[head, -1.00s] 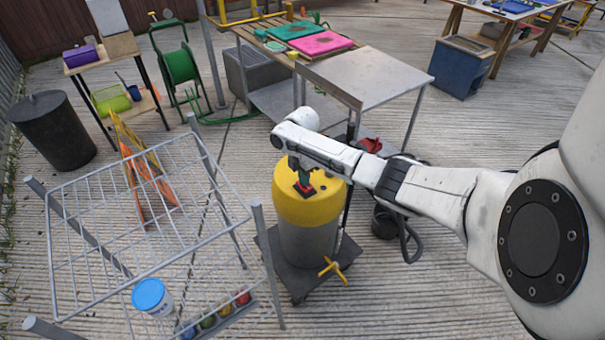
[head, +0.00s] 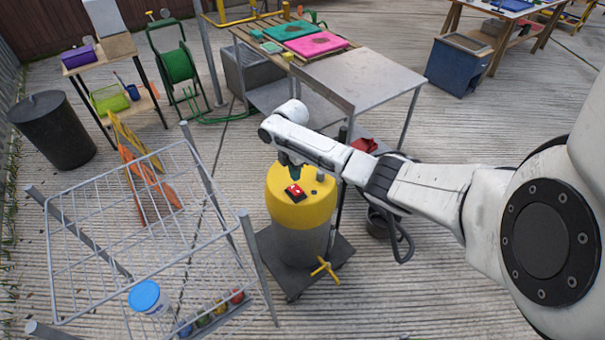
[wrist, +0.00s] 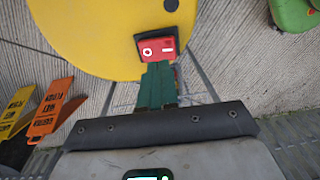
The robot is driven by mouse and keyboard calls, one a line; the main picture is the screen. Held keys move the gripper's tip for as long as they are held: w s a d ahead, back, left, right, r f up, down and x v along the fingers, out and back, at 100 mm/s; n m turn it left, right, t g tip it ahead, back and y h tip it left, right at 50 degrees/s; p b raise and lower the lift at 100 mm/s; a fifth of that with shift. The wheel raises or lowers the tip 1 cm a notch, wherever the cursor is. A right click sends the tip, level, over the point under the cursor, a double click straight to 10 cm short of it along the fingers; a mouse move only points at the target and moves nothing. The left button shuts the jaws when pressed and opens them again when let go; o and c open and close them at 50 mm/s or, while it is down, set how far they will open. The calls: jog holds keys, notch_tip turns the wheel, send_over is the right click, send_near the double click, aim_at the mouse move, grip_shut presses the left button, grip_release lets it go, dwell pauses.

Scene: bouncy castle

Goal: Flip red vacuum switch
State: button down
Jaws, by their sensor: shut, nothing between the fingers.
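The red switch (head: 294,191) sits in a dark frame on the yellow top (head: 302,209) of a grey vacuum drum (head: 301,243). In the wrist view the red rocker (wrist: 156,49) shows a white ring on its left and a white bar on its right. My gripper (head: 291,176) is over the drum top, just behind the switch in the head view. In the wrist view its green fingers (wrist: 157,84) are together and empty, with their tips at the switch's lower edge. I cannot tell whether they touch it.
The drum stands on a dark wheeled base with a yellow valve handle (head: 325,267). A wire rack (head: 150,230) is close on the left. A metal table (head: 355,80) stands behind. Orange and yellow wet-floor signs (wrist: 48,108) lie to the left in the wrist view.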

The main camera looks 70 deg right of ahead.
notch_tip(320, 180, up, 9)
jog(key=shift+w+d+b, duration=0.2)
jog(key=shift+w+b, duration=0.2)
jog(key=shift+f, duration=0.15)
dwell(0.4)
